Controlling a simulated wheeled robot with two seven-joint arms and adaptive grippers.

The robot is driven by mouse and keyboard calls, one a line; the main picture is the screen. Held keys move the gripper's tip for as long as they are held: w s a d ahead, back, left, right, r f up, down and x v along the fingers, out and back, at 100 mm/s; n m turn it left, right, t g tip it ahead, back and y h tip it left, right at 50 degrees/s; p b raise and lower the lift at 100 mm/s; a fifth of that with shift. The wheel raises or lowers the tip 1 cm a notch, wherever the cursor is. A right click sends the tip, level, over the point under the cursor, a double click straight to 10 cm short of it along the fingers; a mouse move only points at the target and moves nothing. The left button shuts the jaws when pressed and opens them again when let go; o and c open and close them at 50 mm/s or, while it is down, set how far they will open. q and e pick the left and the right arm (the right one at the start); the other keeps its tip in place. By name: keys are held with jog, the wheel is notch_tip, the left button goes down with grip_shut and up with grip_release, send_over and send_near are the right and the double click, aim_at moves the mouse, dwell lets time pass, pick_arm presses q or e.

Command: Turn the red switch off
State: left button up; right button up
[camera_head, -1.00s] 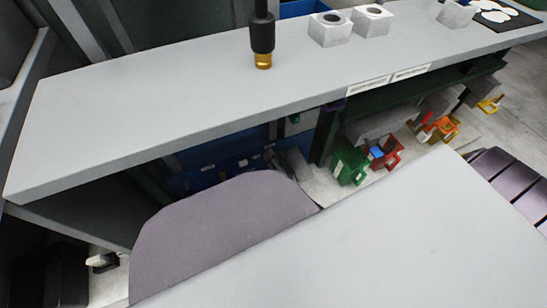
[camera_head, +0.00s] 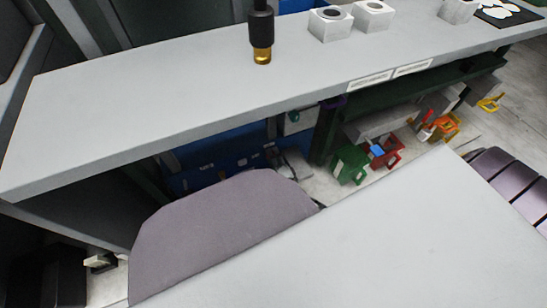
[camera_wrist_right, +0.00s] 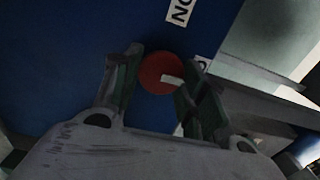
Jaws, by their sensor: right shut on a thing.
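The red switch (camera_wrist_right: 160,73) is a round red knob with a white bar on its face, set on a blue panel (camera_wrist_right: 70,50). A white label with dark letters (camera_wrist_right: 180,11) sits above it, and a second label (camera_wrist_right: 203,63) beside it is partly hidden. In the right wrist view, my right gripper (camera_wrist_right: 158,88) has one finger on each side of the knob and is shut on it. My left gripper is not in view.
A long grey bench (camera_head: 180,95) runs above the panel and overhangs it. A black and brass nozzle (camera_head: 262,38) and white blocks (camera_head: 330,24) are on its top. Green (camera_head: 350,164) and red (camera_head: 385,153) frames stand low at the right.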

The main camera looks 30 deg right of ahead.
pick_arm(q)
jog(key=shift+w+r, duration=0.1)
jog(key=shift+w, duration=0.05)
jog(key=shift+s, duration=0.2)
pick_arm(e)
jog(key=o, duration=0.7)
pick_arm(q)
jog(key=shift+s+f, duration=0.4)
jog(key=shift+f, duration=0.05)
pick_arm(e)
jog(key=shift+o, duration=1.4)
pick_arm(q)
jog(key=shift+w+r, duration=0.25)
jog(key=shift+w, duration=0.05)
pick_arm(e)
jog(key=s, duration=1.2)
jog(key=shift+a, duration=0.3)
